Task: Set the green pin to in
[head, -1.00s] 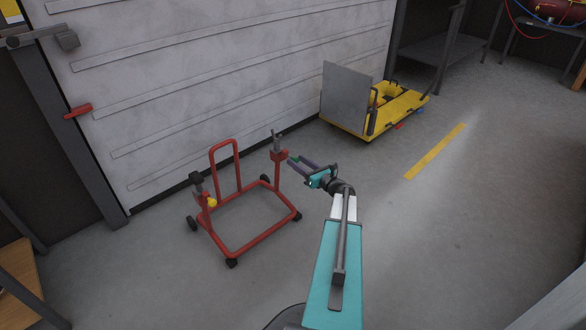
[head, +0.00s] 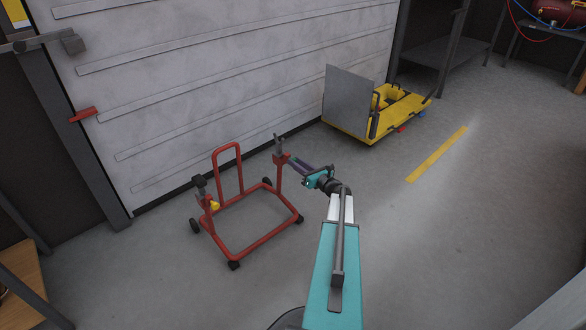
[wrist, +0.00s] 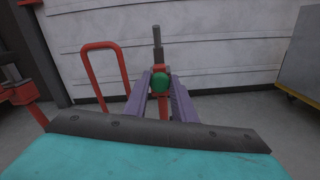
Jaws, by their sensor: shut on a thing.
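The green pin (wrist: 161,83) shows a round green knob in the wrist view, at the top of the right-hand post of a red wheeled stand (head: 265,243). My gripper (wrist: 161,88) has its purple fingers on either side of the knob and is shut on it. In the head view my gripper (head: 292,161) reaches the right post from the right, and its fingers hide the knob there. How deep the pin sits in the post cannot be told.
A yellow knob (head: 214,205) is on the stand's left post. A red hoop (head: 228,148) rises at the stand's back, near the pale ribbed wall (head: 200,70). A yellow lift (head: 400,105) with a grey plate stands behind. The floor to the right is clear.

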